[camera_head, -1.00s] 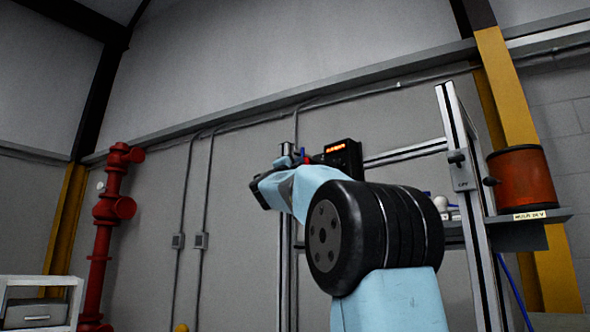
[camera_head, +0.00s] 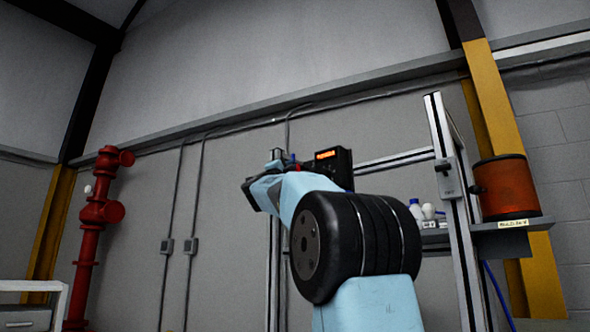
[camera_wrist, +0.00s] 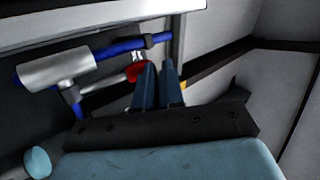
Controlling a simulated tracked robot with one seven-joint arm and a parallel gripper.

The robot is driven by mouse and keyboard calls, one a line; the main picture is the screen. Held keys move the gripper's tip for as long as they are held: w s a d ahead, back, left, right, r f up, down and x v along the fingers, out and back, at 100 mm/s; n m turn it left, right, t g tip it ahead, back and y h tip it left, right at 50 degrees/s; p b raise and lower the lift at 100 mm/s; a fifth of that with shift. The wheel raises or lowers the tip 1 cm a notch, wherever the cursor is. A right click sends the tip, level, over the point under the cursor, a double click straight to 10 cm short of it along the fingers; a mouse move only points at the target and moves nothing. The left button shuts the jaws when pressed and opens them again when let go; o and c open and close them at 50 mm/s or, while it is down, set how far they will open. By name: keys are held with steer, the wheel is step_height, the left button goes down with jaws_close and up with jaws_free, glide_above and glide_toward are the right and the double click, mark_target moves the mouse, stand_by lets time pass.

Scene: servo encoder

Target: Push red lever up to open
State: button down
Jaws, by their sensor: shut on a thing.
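The red lever (camera_wrist: 136,73) shows in the wrist view, beside the tip of my left finger and below a blue pipe (camera_wrist: 122,48) with a grey cylinder (camera_wrist: 58,68). My gripper (camera_wrist: 159,68) has its two dark blue fingers at the lever, with a narrow gap between them. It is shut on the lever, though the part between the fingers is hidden. In the head view my arm hides the fingertips. A small red and blue fitting (camera_head: 293,163) shows beside the black box with a lit orange display (camera_head: 326,155).
A red pipe (camera_head: 100,212) stands at the left. A white ledge (camera_wrist: 95,20) crosses above the blue pipe.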

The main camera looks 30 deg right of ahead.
steer(key=s+a+f, duration=0.2)
steer(key=s+a, duration=0.5)
steer(key=a, duration=0.4)
steer(key=shift+a+f, duration=0.3)
steer(key=shift+a, duration=0.1)
